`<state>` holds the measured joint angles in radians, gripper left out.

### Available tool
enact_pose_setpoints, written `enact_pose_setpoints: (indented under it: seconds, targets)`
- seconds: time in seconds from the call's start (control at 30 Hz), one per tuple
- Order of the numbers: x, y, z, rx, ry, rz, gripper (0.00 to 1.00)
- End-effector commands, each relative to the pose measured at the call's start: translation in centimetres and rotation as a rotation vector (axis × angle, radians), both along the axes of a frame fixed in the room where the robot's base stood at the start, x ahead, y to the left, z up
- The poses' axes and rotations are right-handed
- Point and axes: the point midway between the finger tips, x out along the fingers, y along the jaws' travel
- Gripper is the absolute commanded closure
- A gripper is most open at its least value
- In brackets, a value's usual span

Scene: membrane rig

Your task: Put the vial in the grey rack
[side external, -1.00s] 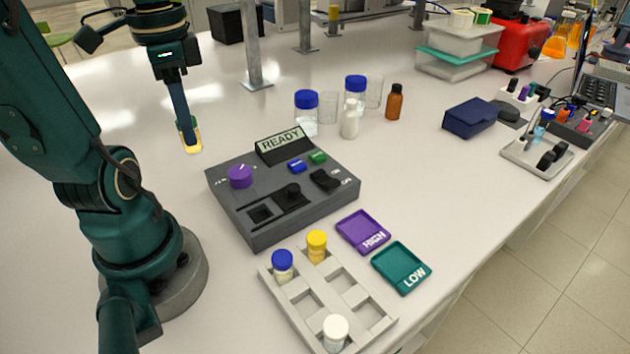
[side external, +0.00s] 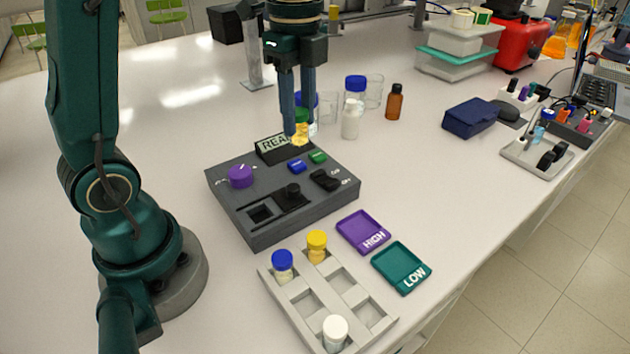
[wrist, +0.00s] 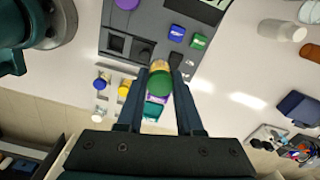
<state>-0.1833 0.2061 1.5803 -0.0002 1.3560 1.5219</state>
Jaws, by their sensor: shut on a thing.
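My gripper (side external: 296,130) is shut on a vial with a green cap and yellowish contents (side external: 301,127), held in the air above the back of the dark control box. In the wrist view the vial's green cap (wrist: 159,88) shows between the two fingers (wrist: 159,100). The grey rack (side external: 338,292) lies on the table at the front. It holds a blue-capped vial (side external: 282,265), a yellow-capped vial (side external: 317,246) and a white-capped vial (side external: 335,332). Its other visible compartments are empty.
The control box (side external: 285,195) with a purple knob and partly hidden READY sign stands between gripper and rack. A purple HIGH tray (side external: 363,231) and a teal LOW tray (side external: 401,267) lie right of the rack. Bottles and glasses, including a brown bottle (side external: 395,102), stand behind.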

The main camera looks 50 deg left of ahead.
Motion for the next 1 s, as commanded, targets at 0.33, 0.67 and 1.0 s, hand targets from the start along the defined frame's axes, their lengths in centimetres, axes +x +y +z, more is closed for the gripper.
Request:
enact_pose_setpoints:
  seconds: [0.33,0.67,1.0]
  targets:
    - [1.1,-12.6,-2.8,0.0,0.003,-0.526,1.0]
    - [-3.4,-21.7,-5.6,0.0,0.002,-0.871,1.0]
    - [-5.3,-23.4,-6.8,0.001,0.001,-0.954,1.0]
